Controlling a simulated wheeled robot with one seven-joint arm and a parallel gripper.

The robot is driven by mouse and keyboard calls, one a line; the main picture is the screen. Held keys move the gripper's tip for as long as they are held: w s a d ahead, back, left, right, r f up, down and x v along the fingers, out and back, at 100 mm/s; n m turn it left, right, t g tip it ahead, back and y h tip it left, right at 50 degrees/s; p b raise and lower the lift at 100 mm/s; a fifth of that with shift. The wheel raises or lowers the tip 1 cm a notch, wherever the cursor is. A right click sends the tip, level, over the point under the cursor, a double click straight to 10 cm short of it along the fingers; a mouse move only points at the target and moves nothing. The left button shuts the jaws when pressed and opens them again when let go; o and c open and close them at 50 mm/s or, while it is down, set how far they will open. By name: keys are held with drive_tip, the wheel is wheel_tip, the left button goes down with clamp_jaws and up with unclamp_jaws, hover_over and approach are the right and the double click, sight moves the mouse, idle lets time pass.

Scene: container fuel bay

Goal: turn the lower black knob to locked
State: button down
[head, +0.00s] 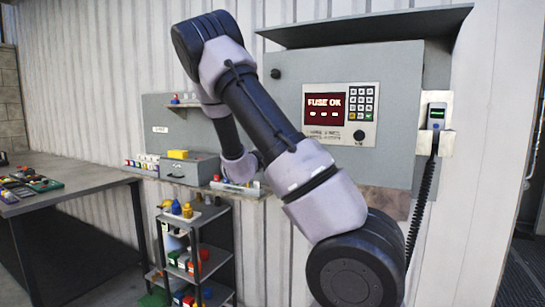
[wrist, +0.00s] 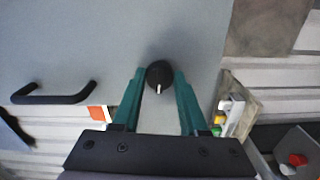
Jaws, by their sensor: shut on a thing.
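A round black knob (wrist: 160,72) with a white pointer line sits on a grey cabinet face in the wrist view. The line points toward the bottom of that picture. My gripper (wrist: 159,79) has its two teal fingers on either side of the knob and is shut on it. In the head view my arm covers the gripper and this knob. Another black knob (head: 275,73) shows at the upper left of the grey cabinet (head: 395,75) in the head view. I see no label for locked.
A black bar handle (wrist: 53,97) is left of the knob in the wrist view. A handset (head: 436,116) with a coiled cord hangs at right. A shelf rack (head: 208,214) and a workbench (head: 75,178) stand at left.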

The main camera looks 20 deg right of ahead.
drive_tip(key=shift+n, duration=0.5)
drive_tip(key=shift+c, duration=2.2)
unclamp_jaws()
drive_tip(key=v, duration=1)
drive_tip(key=shift+s+a, duration=0.3)
drive_tip(key=shift+f, duration=0.1)
